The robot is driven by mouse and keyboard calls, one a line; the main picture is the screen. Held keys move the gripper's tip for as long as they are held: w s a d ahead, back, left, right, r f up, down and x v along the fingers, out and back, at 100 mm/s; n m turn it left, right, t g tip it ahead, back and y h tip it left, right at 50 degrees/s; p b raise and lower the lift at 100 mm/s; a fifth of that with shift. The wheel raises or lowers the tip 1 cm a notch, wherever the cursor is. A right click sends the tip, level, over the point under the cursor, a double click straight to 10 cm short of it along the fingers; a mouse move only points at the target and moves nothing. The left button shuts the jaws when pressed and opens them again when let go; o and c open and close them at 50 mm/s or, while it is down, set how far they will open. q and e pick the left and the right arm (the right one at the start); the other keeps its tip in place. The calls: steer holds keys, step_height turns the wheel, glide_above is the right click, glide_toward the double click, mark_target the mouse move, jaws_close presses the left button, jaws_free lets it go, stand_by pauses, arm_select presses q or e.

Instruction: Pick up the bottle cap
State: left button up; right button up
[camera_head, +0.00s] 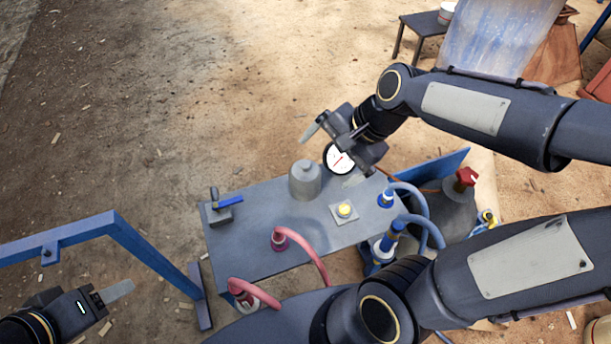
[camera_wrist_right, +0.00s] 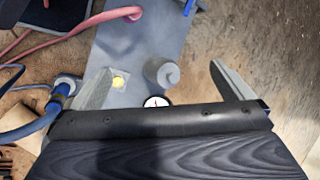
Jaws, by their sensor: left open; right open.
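A grey, rounded piece with a narrower knob on top (camera_head: 305,180), which looks like the bottle cap, stands upright on the grey metal table (camera_head: 250,258). It also shows in the right wrist view as a short grey cylinder (camera_wrist_right: 162,73). My right gripper (camera_head: 332,157) is open and empty, above and just behind the cap. In the right wrist view its fingers (camera_wrist_right: 165,82) are spread wide, one on each side of the cap, with nothing between them touched. My left gripper (camera_head: 113,309) is open and empty at the bottom left, off the table.
A round white gauge (camera_head: 340,159) stands behind the cap. A blue frame (camera_head: 110,222) lies between my left gripper and the table.

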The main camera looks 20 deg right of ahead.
steer(key=w+d+f+m+g+h, duration=0.1)
steer(key=w+f+m+g, duration=0.1)
steer(key=w+f+m, duration=0.6)
steer(key=m+g+h, duration=0.1)
steer(key=m+h, duration=0.3)
steer(key=m, duration=0.6)
glide_above(304, 172)
steer(key=w, duration=0.2)
steer(key=f, duration=1.1)
steer(key=shift+s+d+f, duration=0.15)
steer(key=shift+d, duration=0.1)
steer(key=f, duration=0.8)
steer(key=shift+s, duration=0.3)
steer(key=shift+r, duration=0.1)
steer(key=c, duration=1)
